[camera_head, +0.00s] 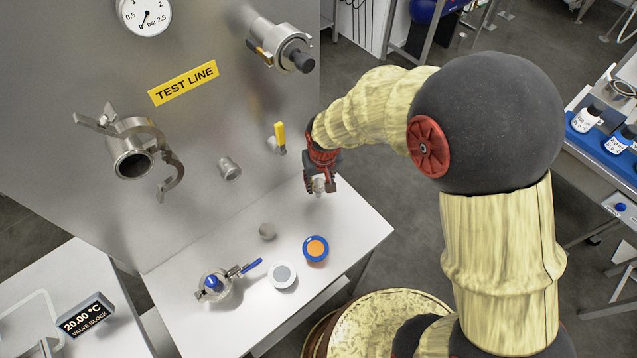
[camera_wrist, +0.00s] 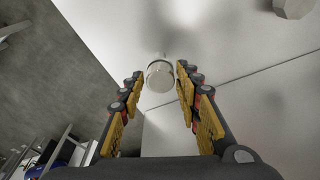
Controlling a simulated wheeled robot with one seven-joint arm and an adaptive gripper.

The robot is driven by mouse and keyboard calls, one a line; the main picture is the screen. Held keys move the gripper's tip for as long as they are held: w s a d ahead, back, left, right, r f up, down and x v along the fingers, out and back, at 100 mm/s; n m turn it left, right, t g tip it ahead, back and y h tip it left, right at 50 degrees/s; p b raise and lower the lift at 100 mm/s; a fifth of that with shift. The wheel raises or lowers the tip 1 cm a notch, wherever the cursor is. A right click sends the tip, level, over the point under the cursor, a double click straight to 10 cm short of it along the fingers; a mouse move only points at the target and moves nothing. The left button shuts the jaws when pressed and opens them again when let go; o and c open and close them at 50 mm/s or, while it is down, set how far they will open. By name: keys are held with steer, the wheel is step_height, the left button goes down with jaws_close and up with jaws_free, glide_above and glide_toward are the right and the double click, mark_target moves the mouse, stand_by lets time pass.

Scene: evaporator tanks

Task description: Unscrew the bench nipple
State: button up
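My gripper (camera_head: 319,184) hangs at the back right part of the white bench, with its fingers down. In the wrist view my gripper (camera_wrist: 160,76) has one finger on each side of a pale, round fitting, which looks like the bench nipple (camera_wrist: 160,76). A narrow neck shows above its round end. Slim gaps seem to show between it and both fingertips, so the fingers look open around it. In the head view a small whitish piece shows at the fingertips, mostly hidden by them. Whether it touches the bench is unclear.
The bench (camera_head: 350,235) bears a grey plug (camera_head: 267,231), a blue-ringed orange disc (camera_head: 315,248), a white-ringed grey disc (camera_head: 283,275) and a blue-handled valve (camera_head: 213,285). The test-line panel rises behind, with a yellow-handled valve (camera_head: 280,135) near my gripper and an open clamp (camera_head: 131,155).

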steer(key=m+b, duration=0.2)
steer(key=m, duration=0.2)
steer(key=shift+f+m+h, duration=0.15)
steer(key=shift+m+h, duration=0.15)
steer(key=shift+h, duration=0.1)
steer(key=m+b, duration=0.3)
steer(key=m, duration=0.1)
steer(key=shift+a+h, duration=0.1)
steer(key=shift+h, duration=0.3)
steer(key=shift+m, duration=0.9)
steer(key=c, duration=0.8)
jaws_close()
